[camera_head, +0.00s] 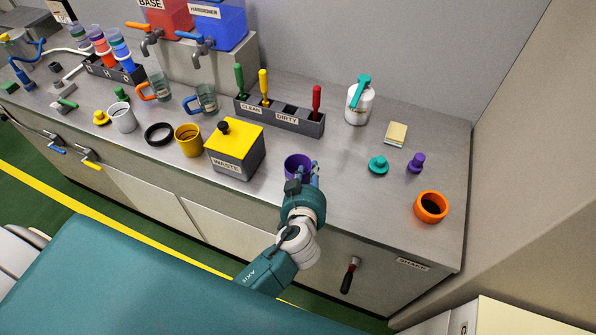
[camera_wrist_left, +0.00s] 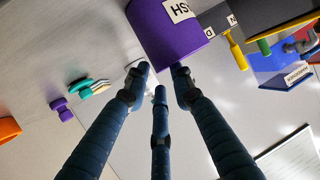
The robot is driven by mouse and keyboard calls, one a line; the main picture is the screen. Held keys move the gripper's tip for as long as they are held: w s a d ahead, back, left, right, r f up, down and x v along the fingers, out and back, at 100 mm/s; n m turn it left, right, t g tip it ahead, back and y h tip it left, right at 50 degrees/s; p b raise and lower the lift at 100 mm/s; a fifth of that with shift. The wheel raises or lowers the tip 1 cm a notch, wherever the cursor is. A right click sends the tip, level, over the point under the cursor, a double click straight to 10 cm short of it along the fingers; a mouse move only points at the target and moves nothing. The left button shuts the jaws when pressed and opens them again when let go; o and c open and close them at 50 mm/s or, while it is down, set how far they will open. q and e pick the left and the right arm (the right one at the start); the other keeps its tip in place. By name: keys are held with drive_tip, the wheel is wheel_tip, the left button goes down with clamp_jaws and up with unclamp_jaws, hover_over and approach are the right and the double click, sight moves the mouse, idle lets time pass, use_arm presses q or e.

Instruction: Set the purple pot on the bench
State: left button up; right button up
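The purple pot (camera_head: 297,161) is at the front part of the grey bench (camera_head: 345,150), right of the yellow waste box, with its opening showing in the head view. My left gripper (camera_head: 303,178) is at its near side and partly hides it. In the left wrist view the pot (camera_wrist_left: 170,32), with a white label, is cut off by the top edge. The fingertips of my left gripper (camera_wrist_left: 160,72) overlap its edge. I cannot tell whether they grip the pot or whether its base touches the bench. My right gripper is not in view.
The yellow waste box (camera_head: 235,148) stands close left of the pot. A tool rack (camera_head: 280,121) is behind it. The bench between pot and teal knob is clear.

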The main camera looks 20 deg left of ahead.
use_arm(q)
drive_tip(key=shift+x, duration=1)
drive_tip(key=shift+s, duration=0.1)
drive_tip(key=shift+c, duration=0.3)
clamp_jaws()
drive_tip(key=shift+r, duration=0.1)
